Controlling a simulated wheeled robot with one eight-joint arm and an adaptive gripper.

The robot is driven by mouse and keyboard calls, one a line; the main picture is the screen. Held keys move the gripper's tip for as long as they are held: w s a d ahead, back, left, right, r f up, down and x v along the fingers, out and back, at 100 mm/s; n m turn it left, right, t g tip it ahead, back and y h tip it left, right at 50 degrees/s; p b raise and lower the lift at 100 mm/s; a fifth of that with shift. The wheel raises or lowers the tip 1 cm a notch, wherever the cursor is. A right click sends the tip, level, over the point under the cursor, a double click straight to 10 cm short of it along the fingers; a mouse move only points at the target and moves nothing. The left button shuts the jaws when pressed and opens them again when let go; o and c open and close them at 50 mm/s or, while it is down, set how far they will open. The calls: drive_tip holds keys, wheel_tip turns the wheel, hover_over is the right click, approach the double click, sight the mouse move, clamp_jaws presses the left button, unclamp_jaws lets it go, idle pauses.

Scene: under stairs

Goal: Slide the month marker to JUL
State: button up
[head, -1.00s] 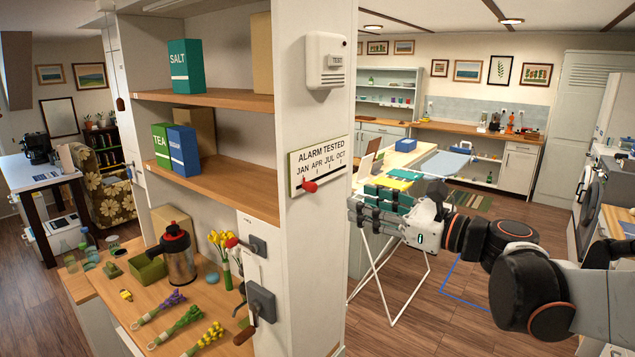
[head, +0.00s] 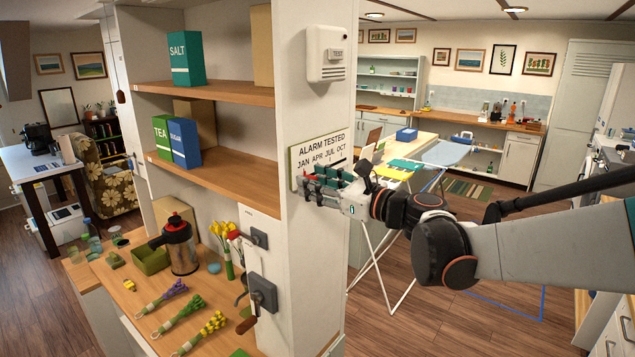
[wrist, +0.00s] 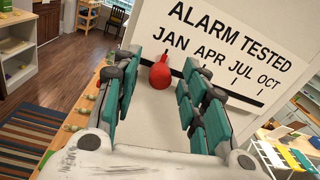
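The white "ALARM TESTED" board (head: 318,146) is on the face of the shelf's end post, with JAN, APR, JUL and OCT printed in a row above a dark slot. In the wrist view, the red marker (wrist: 160,73) sits at the slot under JAN, left of JUL. My gripper (head: 322,182) is at the board's lower edge and hides the marker in the head view. In the wrist view my gripper (wrist: 160,78) is open, its teal-padded fingers on either side of the marker. Contact with the marker cannot be made out.
A white alarm box (head: 326,54) is above the board on the same post. Shelves with boxes (head: 186,60) are to the left. Below are a counter with flowers (head: 205,330) and a grey box with a crank (head: 262,288). An ironing board (head: 446,153) stands behind at right.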

sight(330, 166)
clamp_jaws()
drive_tip(key=w+d, duration=0.2)
drive_tip(key=w+d+b, duration=0.1)
drive_tip(key=w+d, duration=0.1)
drive_tip(key=w, duration=0.1)
drive_tip(key=w+d+b, duration=0.1)
drive_tip(key=w+d, duration=0.1)
drive_tip(key=w, duration=0.1)
drive_tip(key=shift+d, duration=0.1)
unclamp_jaws()
drive_tip(key=shift+s, duration=0.1)
